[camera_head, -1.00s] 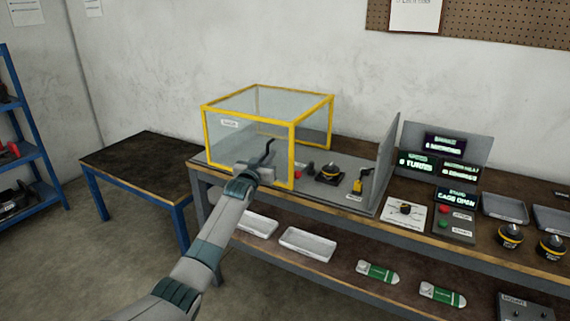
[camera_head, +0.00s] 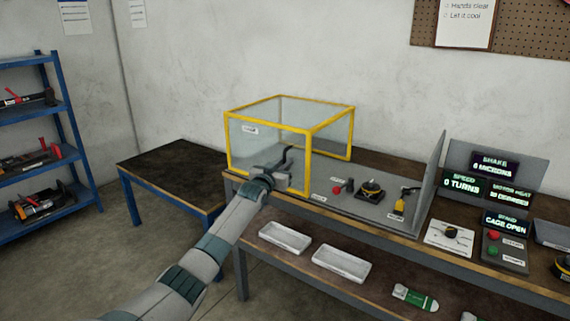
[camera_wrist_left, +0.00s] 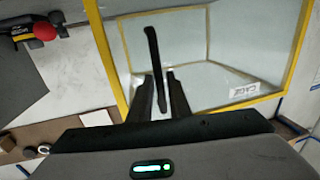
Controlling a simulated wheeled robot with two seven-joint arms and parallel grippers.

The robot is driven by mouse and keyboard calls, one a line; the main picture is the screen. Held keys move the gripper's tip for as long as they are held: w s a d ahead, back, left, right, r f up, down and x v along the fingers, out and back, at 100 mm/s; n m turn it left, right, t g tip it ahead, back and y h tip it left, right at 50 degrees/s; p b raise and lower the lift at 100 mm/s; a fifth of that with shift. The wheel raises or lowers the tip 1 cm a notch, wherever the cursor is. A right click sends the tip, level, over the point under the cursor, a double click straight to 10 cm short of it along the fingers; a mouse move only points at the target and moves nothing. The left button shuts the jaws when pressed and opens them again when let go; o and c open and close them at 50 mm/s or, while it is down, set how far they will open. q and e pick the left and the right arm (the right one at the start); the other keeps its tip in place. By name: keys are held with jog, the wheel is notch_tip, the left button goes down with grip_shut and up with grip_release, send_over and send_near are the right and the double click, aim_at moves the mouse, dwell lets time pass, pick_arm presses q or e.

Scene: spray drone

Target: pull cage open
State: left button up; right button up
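The cage (camera_head: 268,125) is a clear box with a yellow frame, standing at the left end of the workbench. It also shows in the left wrist view (camera_wrist_left: 225,38), with its label at the lower right. A black upright handle (camera_wrist_left: 152,55) stands at its near side. My left gripper (camera_wrist_left: 160,85) has one finger on each side of this handle and is shut on it; the exact contact is partly hidden. In the head view, my left gripper (camera_head: 282,172) is at the cage's front face. My right gripper is not in view.
A grey upright panel (camera_head: 430,185) stands beyond. A display reads CAGE OPEN (camera_head: 505,224). A low dark table (camera_head: 175,170) stands left.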

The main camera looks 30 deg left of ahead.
pick_arm(q)
jog(key=shift+d, duration=0.1)
